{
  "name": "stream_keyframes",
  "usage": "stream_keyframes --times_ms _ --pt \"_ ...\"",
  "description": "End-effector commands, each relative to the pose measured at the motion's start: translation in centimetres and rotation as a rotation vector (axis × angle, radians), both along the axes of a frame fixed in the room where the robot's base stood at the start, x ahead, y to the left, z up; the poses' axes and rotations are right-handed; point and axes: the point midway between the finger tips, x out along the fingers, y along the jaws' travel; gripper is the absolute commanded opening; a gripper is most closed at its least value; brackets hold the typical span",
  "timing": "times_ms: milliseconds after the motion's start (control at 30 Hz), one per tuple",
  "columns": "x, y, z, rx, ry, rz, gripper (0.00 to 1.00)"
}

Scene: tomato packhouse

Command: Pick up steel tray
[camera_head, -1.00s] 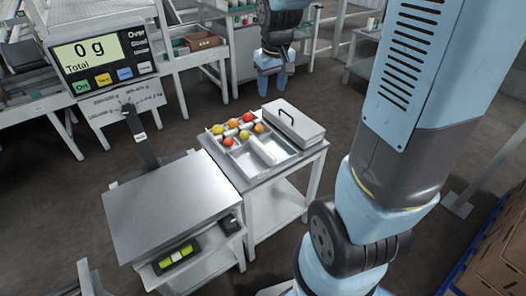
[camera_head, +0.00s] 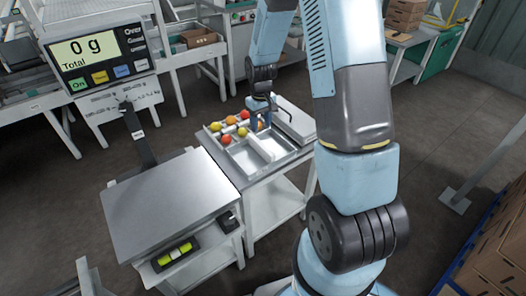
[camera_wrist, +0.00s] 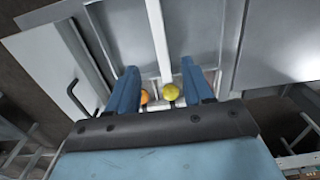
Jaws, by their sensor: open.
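The steel tray (camera_head: 238,163) is a shallow divided tray on a small white-legged table. Several red, orange and yellow tomatoes lie in its far part, and its near compartments look empty. In the wrist view its pale divider (camera_wrist: 157,40) runs between two bare compartments. My gripper (camera_head: 260,112) is over the far right part of the tray, pointing down. In the wrist view my gripper (camera_wrist: 163,82) is open, with an orange tomato (camera_wrist: 145,97) and a yellow tomato (camera_wrist: 172,92) visible between its blue fingers. Whether the fingers touch the tray is hidden.
A grey lidded box (camera_head: 297,122) with a black handle stands right beside the tray. A steel scale platform (camera_head: 170,200) is to its left, and the scale display (camera_head: 95,55) reads 0 g. Cardboard boxes (camera_head: 500,240) are stacked at the right edge.

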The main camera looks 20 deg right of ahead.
Motion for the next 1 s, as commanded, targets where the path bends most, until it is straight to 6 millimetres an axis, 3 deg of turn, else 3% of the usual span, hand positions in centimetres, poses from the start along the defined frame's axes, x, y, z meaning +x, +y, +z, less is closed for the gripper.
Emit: stream_keyframes --times_ms 300,667,1000 --pt "-0.1 0.0 -5.0 0.0 0.004 -0.001 0.51" --pt "0.1 0.0 -7.2 0.0 0.001 -0.001 0.51" --pt "0.5 0.1 -11.0 0.0 0.001 -0.002 0.51"
